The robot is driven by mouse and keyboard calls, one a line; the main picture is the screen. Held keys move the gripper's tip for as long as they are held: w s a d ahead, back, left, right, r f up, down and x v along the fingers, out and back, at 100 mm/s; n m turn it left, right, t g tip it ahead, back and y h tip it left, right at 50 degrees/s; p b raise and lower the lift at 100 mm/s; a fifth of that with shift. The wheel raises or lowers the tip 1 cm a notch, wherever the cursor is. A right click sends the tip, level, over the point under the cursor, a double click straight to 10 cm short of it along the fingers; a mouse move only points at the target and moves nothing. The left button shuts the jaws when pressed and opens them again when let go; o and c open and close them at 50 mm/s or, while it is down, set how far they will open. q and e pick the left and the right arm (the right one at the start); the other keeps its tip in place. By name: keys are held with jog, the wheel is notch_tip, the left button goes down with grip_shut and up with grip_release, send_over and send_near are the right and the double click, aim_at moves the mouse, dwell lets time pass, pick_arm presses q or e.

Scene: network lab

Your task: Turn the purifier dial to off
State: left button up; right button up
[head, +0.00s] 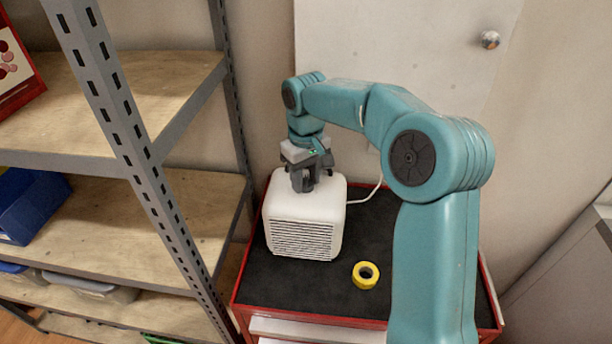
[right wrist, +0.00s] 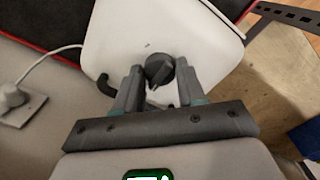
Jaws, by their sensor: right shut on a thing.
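The purifier (head: 305,225) is a white box with a slatted front, standing on the black top of a red cart. Its dial (right wrist: 160,70) is a dark round knob with a pointer ridge on the white top face, seen in the right wrist view. My right gripper (head: 304,186) points down onto the top of the purifier and hides the dial in the head view. In the right wrist view the right gripper (right wrist: 158,80) has its two fingers on either side of the dial, shut on it. My left gripper is not in view.
A yellow tape roll (head: 366,275) lies on the cart top (head: 330,290) in front of the purifier. A white cable (head: 366,194) runs from the purifier towards the wall. A metal shelf (head: 160,190) stands close on the left.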

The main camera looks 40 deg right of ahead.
aim_at(305, 180)
jog(key=shift+w+r, duration=0.1)
jog(key=shift+r, duration=0.05)
jog(key=o, duration=0.8)
jog(key=shift+o, duration=1.3)
jog(key=shift+a, duration=0.1)
jog(key=shift+r, duration=0.2)
notch_tip(305, 180, up, 16)
jog(key=p, duration=0.1)
jog(key=shift+f, duration=0.1)
